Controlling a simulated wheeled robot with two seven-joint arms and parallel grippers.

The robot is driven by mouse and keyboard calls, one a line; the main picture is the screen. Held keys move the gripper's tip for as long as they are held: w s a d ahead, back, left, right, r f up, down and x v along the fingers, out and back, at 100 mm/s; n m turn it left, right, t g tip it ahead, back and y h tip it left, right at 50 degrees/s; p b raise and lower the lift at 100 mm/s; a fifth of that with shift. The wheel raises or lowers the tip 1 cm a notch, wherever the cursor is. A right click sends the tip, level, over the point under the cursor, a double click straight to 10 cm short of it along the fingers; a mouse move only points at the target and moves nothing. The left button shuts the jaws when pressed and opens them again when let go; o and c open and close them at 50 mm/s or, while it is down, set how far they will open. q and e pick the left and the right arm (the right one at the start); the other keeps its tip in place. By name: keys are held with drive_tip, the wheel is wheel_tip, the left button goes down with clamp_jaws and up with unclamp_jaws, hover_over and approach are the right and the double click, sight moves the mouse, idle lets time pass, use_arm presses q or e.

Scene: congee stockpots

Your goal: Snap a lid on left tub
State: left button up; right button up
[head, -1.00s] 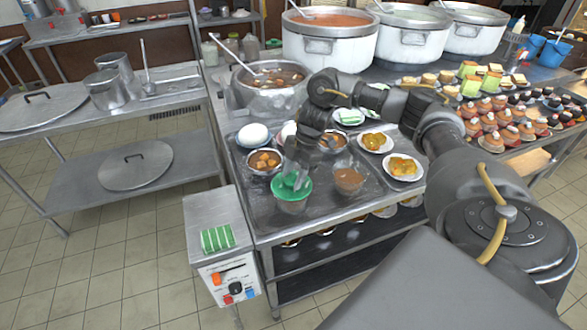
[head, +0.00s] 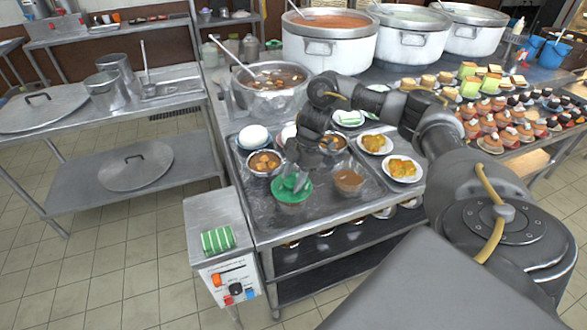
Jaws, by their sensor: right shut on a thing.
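The left tub (head: 292,209) is a clear cup near the front edge of the metal table. A round green lid (head: 280,191) is at its top and covers its mouth. The lid looks roughly level; whether it is pressed fully onto the rim I cannot tell. My right gripper (head: 296,178) reaches down from above and is shut on the lid, hiding part of it. The right tub (head: 348,182), open with brown contents, stands to the right of the left tub. My left gripper is not in view.
Bowls of food (head: 264,163) and white plates (head: 402,168) stand close behind the tubs. A large pot with a ladle (head: 270,95) is farther back. A control box with a green striped cloth (head: 217,240) is at the front left. Cupcakes (head: 490,135) fill the right.

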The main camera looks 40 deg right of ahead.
drive_tip(key=o, duration=1)
drive_tip(key=shift+o, duration=0.6)
drive_tip(key=o, duration=0.4)
drive_tip(key=shift+r, duration=0.15)
wheel_tip(320, 180, up, 7)
drive_tip(key=p, duration=0.7)
